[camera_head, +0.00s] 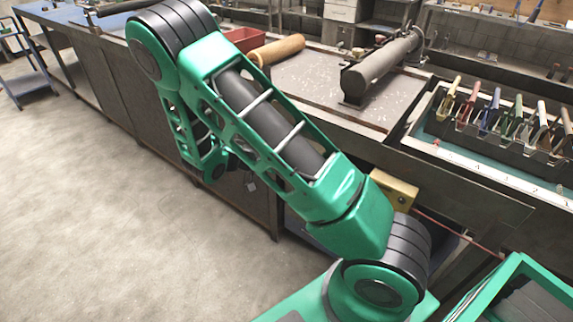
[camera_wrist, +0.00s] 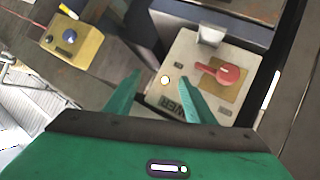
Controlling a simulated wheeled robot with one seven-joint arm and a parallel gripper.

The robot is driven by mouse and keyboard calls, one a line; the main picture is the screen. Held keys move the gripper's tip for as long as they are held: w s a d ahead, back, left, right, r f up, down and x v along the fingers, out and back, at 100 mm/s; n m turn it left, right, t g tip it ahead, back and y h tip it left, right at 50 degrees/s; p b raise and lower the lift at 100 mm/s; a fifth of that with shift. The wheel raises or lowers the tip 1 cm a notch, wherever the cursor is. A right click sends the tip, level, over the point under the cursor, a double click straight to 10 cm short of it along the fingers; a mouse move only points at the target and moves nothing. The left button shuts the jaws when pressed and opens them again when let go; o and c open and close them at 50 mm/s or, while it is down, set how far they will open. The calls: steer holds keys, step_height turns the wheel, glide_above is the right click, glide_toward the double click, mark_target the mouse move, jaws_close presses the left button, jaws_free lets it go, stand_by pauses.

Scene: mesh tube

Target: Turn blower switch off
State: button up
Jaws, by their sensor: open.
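The blower switch box (camera_wrist: 180,52) is a pale box in the upper right of the wrist view. The red knob lies to the right of the right fingertip. I cannot tell if the fingers touch the box. In the head view my arm hides the gripper and switch box.
A yellow box (camera_wrist: 72,42) with a dark blue knob is at the upper left of the wrist view; it also shows beside the bench in the head view (camera_head: 395,190). A rack of colored-handled tools (camera_head: 510,125) is at right.

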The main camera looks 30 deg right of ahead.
steer(key=w+a+f+n+t+h, duration=0.1)
steer(key=w+a+f+t+h, duration=0.3)
steer(key=w+a+f+t, duration=0.3)
steer(key=w+d+f+t, duration=0.1)
steer(key=w+d, duration=0.2)
steer(key=d, duration=0.6)
steer(key=shift+f, duration=0.25)
steer(key=shift+c, duration=0.7)
steer(key=c, duration=0.9)
